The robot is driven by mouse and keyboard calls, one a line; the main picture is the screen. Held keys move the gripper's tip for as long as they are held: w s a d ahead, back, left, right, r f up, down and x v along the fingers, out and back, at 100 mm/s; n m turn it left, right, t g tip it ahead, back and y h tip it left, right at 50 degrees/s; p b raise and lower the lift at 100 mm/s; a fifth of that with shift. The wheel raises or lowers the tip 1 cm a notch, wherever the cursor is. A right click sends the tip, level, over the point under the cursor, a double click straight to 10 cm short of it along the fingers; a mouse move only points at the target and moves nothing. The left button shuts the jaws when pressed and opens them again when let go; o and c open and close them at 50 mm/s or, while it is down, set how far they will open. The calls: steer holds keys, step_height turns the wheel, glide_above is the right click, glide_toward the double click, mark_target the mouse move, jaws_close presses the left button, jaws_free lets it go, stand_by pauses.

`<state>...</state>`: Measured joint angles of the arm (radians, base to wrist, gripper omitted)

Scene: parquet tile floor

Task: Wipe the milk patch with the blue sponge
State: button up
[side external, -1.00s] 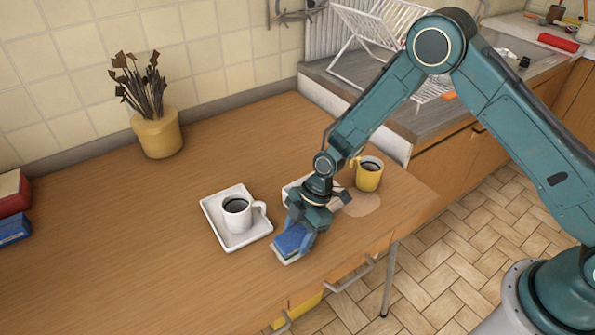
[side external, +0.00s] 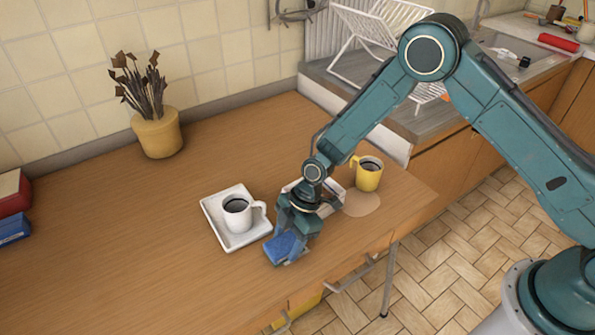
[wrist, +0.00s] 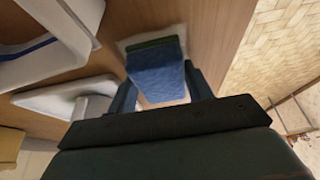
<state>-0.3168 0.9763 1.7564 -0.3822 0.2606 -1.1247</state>
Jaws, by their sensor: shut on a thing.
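The blue sponge (side external: 285,246) is between the fingers of my gripper (side external: 292,236), which is shut on it, near the table's front edge. The wrist view shows the sponge (wrist: 155,68), with a dark green layer at its far edge, between the fingers (wrist: 158,90). A pale white area (wrist: 168,97) shows around and under the sponge; I cannot tell whether it is the milk patch or a flat dish. A flat tan patch (side external: 362,204) lies on the table in front of the yellow mug, right of my gripper.
A white tray (side external: 211,207) with a white mug (side external: 237,215) of dark liquid stands left of my gripper. A white dish (side external: 333,188) is partly hidden behind the gripper. The yellow mug (side external: 368,176) is behind the tan patch.

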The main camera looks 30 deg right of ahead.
mark_target(289, 239)
steer(key=shift+d, duration=0.15)
steer(key=shift+d+f, duration=0.15)
steer(key=shift+d, duration=1.2)
steer(key=shift+s+f, duration=0.1)
steer(key=shift+a, duration=0.15)
steer(key=shift+a+r, duration=0.1)
steer(key=shift+r, duration=2.6)
